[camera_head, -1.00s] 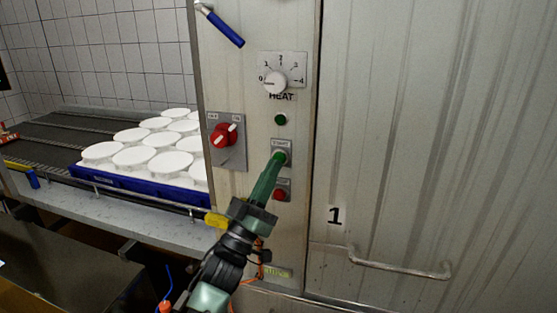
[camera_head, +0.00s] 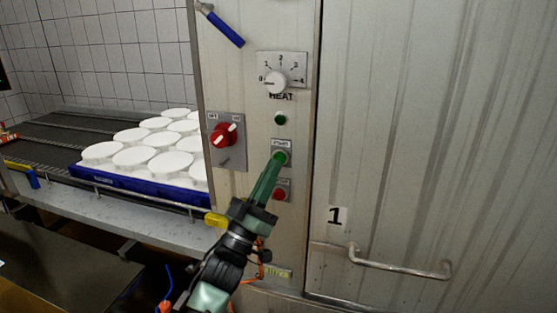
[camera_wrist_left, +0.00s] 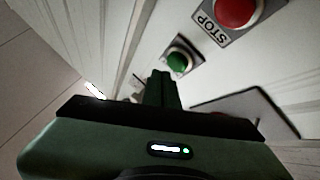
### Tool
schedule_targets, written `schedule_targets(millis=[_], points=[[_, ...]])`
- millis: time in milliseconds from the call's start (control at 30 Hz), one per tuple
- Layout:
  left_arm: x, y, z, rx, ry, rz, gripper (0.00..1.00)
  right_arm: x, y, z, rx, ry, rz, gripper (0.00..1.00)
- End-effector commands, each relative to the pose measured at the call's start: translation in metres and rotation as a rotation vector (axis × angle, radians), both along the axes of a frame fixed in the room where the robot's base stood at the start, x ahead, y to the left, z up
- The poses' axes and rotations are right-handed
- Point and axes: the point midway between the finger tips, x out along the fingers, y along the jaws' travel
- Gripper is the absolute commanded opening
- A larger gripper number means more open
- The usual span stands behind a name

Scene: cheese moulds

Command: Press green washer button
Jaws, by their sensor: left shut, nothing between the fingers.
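The green START button (camera_head: 283,157) sits on a small grey plate on the washer's metal front panel. It also shows in the left wrist view as a green dome (camera_wrist_left: 179,60) in a grey ring. My left gripper (camera_head: 275,161) is shut and empty, its green fingers pointing up at this button. In the head view the fingertips overlap the button's lower left. In the wrist view the fingertips (camera_wrist_left: 162,76) lie just short of the button in the picture; I cannot tell whether they touch it. My right gripper is not in view.
The red STOP button (camera_head: 279,194) is just below, close to my left fingers. Above are a green lamp (camera_head: 280,119) and the heat dial (camera_head: 275,83). A red switch (camera_head: 223,136) is at left. A blue tray (camera_head: 137,188) of white moulds stands on the conveyor.

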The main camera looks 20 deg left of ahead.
Motion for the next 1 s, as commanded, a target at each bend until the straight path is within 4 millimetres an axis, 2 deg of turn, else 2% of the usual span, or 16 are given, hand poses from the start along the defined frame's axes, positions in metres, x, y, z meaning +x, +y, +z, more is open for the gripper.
schedule_targets(millis=[267, 1000], points=[[0.008, -0.001, 0.000, 0.001, -0.001, 0.000, 0.00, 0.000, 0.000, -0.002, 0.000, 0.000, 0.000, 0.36], [0.013, 0.000, 0.000, 0.001, 0.001, 0.000, 0.00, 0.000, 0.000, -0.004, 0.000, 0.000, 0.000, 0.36]])
